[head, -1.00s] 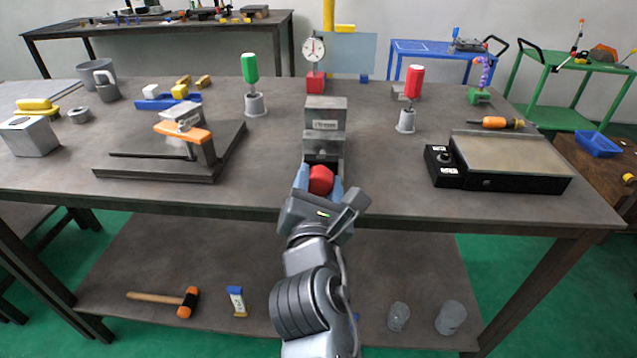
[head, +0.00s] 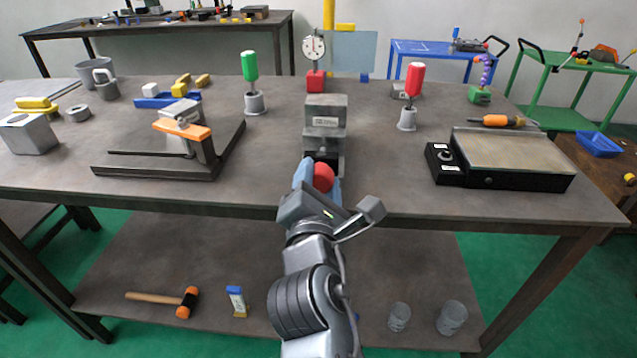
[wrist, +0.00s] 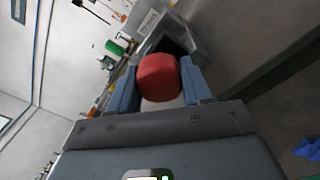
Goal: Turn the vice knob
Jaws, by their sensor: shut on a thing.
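The grey vice (head: 325,118) stands near the front edge of the workbench, in the middle of the head view. Its red knob (head: 323,177) sticks out at the front, toward me. My gripper (head: 315,180) is shut on the knob, with one blue finger on each side. In the wrist view the red knob (wrist: 158,78) sits between the two blue fingers (wrist: 160,90). My gripper is rolled relative to the bench. The fingers and the gripper body hide part of the knob and its shaft.
A black-framed plate device (head: 510,160) lies at right, a clamp fixture (head: 180,150) at left. The bench beside the vice is clear.

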